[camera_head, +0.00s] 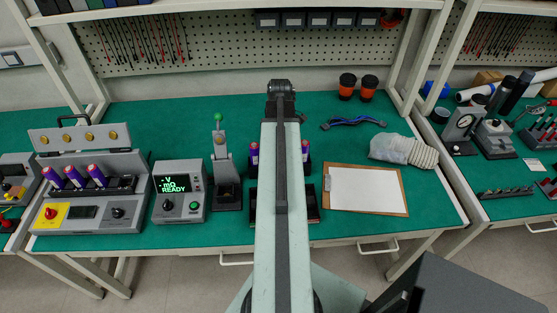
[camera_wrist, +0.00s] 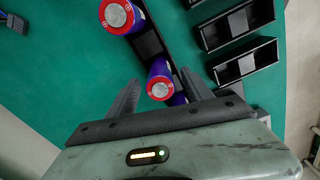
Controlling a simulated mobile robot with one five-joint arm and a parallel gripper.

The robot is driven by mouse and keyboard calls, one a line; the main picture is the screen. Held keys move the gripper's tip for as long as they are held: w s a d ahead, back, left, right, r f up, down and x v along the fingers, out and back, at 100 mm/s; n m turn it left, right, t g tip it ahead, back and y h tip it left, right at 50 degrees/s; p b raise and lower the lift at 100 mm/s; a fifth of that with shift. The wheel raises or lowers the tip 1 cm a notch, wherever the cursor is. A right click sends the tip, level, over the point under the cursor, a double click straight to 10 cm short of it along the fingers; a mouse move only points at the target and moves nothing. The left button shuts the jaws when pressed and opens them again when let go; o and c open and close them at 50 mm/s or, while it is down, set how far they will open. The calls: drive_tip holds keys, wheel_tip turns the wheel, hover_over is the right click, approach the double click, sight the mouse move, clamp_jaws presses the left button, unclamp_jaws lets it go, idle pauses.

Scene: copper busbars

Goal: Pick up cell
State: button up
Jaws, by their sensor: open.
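Purple cells with red-ringed silver ends stand in a black holder. In the wrist view one cell (camera_wrist: 159,72) shows between the two open fingers of my gripper (camera_wrist: 161,92), with gaps on both sides. Another cell (camera_wrist: 119,14) is at the upper left, and part of a third (camera_wrist: 178,99) shows beside the right finger. In the head view, one cell (camera_head: 254,153) shows left of my arm and one (camera_head: 305,151) right of it. My arm hides the middle of the holder. My gripper cannot be made out there.
A grey tester (camera_head: 85,212) with several purple cells stands at left, beside a meter (camera_head: 180,192) reading READY and a lever press (camera_head: 226,170). A clipboard (camera_head: 365,190) and a bag (camera_head: 402,151) lie at right. Empty black bins (camera_wrist: 247,63) lie near the holder.

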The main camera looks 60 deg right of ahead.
wheel_tip(320, 180, down, 3)
drive_tip(key=shift+f+b, duration=0.1)
drive_tip(key=shift+b, duration=0.75)
drive_tip(key=shift+r, duration=0.2)
clamp_jaws()
drive_tip(key=shift+r, duration=0.1)
wheel_tip(320, 180, up, 10)
drive_tip(key=p, duration=1)
drive_tip(key=shift+p, duration=0.35)
